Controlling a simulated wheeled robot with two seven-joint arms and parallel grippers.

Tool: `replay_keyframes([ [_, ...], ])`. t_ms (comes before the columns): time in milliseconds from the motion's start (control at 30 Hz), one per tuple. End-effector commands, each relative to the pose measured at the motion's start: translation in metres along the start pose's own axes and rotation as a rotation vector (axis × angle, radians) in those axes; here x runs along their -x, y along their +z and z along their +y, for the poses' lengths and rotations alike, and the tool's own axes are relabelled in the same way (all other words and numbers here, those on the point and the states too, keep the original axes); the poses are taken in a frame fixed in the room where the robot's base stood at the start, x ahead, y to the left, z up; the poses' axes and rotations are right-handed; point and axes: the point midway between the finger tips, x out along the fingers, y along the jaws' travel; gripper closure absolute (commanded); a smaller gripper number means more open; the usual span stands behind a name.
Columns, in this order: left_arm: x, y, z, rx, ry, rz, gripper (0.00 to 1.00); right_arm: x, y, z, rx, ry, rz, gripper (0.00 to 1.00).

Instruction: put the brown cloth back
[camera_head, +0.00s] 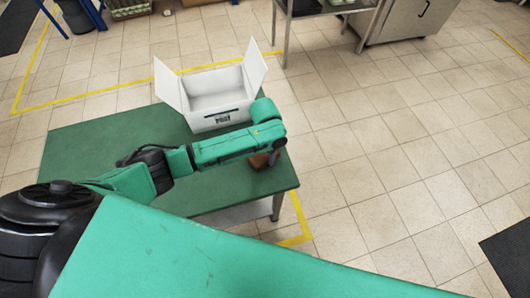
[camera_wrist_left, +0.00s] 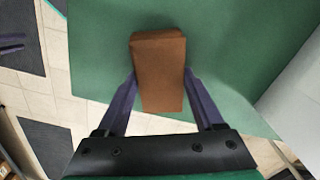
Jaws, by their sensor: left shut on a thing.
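The brown cloth (camera_wrist_left: 159,62) looks like a folded, block-shaped piece in the left wrist view. My left gripper (camera_wrist_left: 160,82) is shut on it, with one purple finger at each side. In the head view a small part of the cloth (camera_head: 260,161) shows under my left wrist, near the right end of the green table (camera_head: 85,150). My arm hides most of the gripper there. I cannot tell whether the cloth touches the tabletop. My right gripper is not in view.
A white open box (camera_head: 219,121) with raised side flaps and dark lettering stands at the table's back edge, just beyond my left forearm. The tabletop left of the box is bare. A metal table (camera_head: 318,8) and a cabinet (camera_head: 403,20) stand at the back. Tiled floor lies open to the right.

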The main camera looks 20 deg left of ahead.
Motion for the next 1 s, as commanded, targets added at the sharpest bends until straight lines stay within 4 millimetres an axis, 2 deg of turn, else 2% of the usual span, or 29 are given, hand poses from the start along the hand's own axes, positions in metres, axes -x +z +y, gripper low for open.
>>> replay_keyframes([
  [200,-0.002,0.0,0.0,0.0,0.0,0.0,0.76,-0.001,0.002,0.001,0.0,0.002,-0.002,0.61],
  [233,-0.002,0.0,0.0,0.0,0.0,0.001,0.23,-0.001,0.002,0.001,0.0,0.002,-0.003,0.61],
  [300,-0.002,0.0,0.0,0.0,0.0,0.001,0.01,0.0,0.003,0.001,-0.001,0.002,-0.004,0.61],
  [667,0.004,-0.001,0.0,0.0,0.0,0.001,0.01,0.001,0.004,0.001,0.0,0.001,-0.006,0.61],
  [767,0.02,-0.002,0.0,-0.001,0.001,0.004,0.01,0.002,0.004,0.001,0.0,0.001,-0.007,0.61],
  [1000,0.085,-0.002,0.0,0.0,0.001,0.005,0.01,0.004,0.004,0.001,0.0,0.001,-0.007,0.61],
])
